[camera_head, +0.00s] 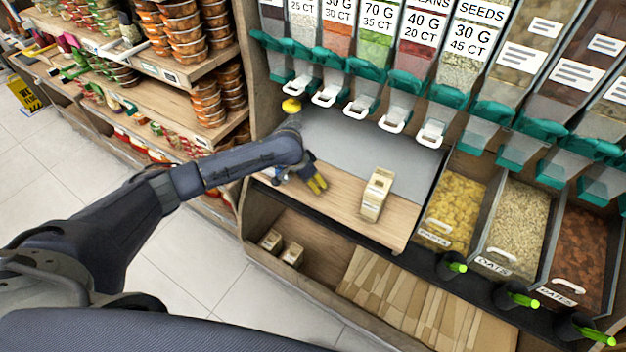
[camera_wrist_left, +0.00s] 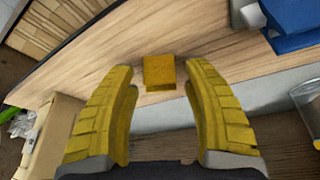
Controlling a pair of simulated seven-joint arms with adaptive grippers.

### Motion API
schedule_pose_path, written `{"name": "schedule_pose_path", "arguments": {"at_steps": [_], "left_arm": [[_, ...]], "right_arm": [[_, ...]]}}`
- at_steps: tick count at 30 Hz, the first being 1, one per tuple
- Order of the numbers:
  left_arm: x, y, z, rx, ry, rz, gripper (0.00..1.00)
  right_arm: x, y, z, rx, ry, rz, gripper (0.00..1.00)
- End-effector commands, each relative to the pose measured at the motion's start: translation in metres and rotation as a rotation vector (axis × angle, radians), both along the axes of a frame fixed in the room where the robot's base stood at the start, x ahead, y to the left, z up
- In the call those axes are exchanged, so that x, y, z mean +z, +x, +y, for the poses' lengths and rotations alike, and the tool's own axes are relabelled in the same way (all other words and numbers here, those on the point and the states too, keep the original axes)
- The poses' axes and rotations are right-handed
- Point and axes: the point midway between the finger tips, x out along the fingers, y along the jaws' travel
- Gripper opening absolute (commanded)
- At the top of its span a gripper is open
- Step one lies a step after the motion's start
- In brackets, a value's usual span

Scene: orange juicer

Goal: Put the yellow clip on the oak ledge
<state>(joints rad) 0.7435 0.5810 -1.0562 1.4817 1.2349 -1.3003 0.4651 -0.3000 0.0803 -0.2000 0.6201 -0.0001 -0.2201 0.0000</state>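The yellow clip (camera_wrist_left: 159,73) shows in the left wrist view as a small yellow block. It appears to rest on the oak ledge (camera_wrist_left: 105,60), close to the ledge's edge with the grey strip. My left gripper (camera_wrist_left: 158,72) has its yellow fingers spread on both sides of the clip, with a gap on each side. In the head view my left gripper (camera_head: 317,184) is low over the left part of the oak ledge (camera_head: 345,205); I cannot pick out the clip there. My right gripper is not in view.
A cream box-like object (camera_head: 378,193) stands on the ledge to the right of the gripper. A blue object (camera_wrist_left: 295,20) is close by. A yellow-topped item (camera_head: 291,105) stands behind my arm. Dispensers hang above, and bins of pasta (camera_head: 452,210) and oats lie to the right.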

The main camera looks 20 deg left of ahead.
Motion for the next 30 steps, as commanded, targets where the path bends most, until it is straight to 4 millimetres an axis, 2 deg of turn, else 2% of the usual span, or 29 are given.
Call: {"name": "schedule_pose_path", "arguments": {"at_steps": [11, 30], "left_arm": [[0.006, -0.001, 0.001, 0.0, -0.001, -0.001, 0.52], [0.097, -0.03, 0.024, -0.001, 0.0, -0.003, 0.52]], "right_arm": [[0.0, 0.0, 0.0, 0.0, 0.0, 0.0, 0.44], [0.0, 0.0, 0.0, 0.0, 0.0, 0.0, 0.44]]}}
